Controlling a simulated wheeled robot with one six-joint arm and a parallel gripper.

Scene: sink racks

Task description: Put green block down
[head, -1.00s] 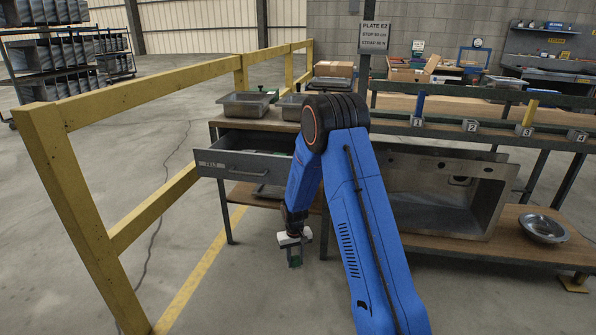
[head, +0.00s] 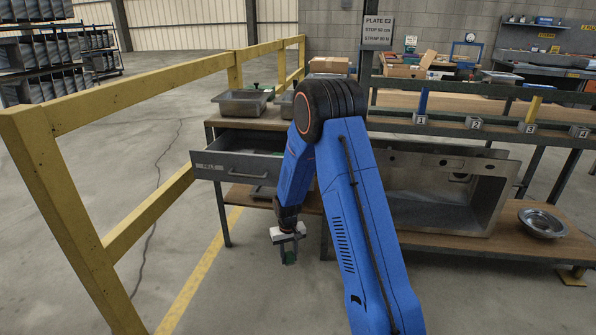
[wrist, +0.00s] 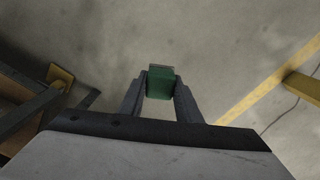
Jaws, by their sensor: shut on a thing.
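The green block (wrist: 160,84) sits between the two dark fingers of my gripper (wrist: 160,92) in the wrist view, with bare concrete floor beyond it. My gripper is shut on it. In the head view my gripper (head: 288,244) hangs low in front of the workbench, and the small dark green block (head: 290,257) shows at its lower end, above the floor.
The open grey drawer (head: 240,167) juts out of the workbench above and left of my gripper. A steel sink (head: 430,200) and a round metal bowl (head: 541,223) are on the right. A yellow railing (head: 75,230) stands at the left. The floor between is clear.

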